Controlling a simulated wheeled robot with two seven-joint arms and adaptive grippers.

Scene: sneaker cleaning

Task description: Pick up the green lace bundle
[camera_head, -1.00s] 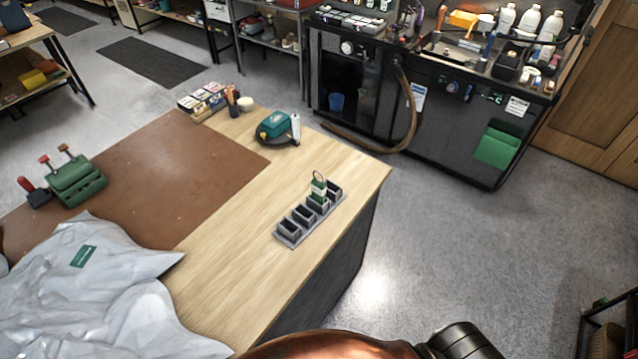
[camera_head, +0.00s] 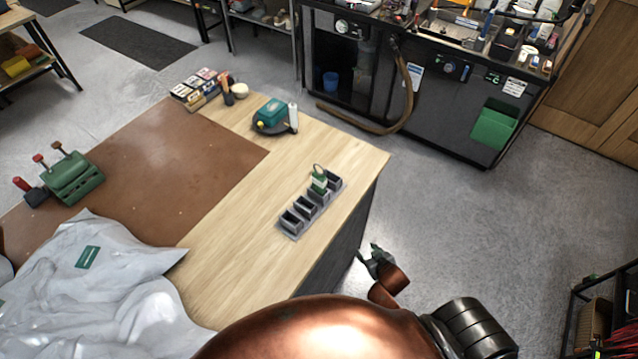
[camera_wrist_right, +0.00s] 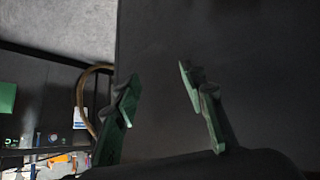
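The green lace bundle (camera_head: 319,181) stands upright in one compartment of a grey slotted holder (camera_head: 287,233) near the right edge of the workbench. A loop sticks up from its top. My right gripper (camera_head: 376,256) is off the bench's right side, beyond its edge and apart from the bundle. In the right wrist view my right gripper (camera_wrist_right: 158,92) has its two green fingers spread apart with nothing between them. They face the dark side of the bench. The bundle is not seen in the wrist view. My left gripper is not in view.
The wooden workbench (camera_head: 215,265) carries a brown mat (camera_head: 190,165), a grey-white cloth (camera_head: 85,300), a green clamp-like tool (camera_head: 72,178) and a teal device (camera_head: 272,113). Small boxes (camera_head: 200,85) stand at the far edge. Bare wood surrounds the holder.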

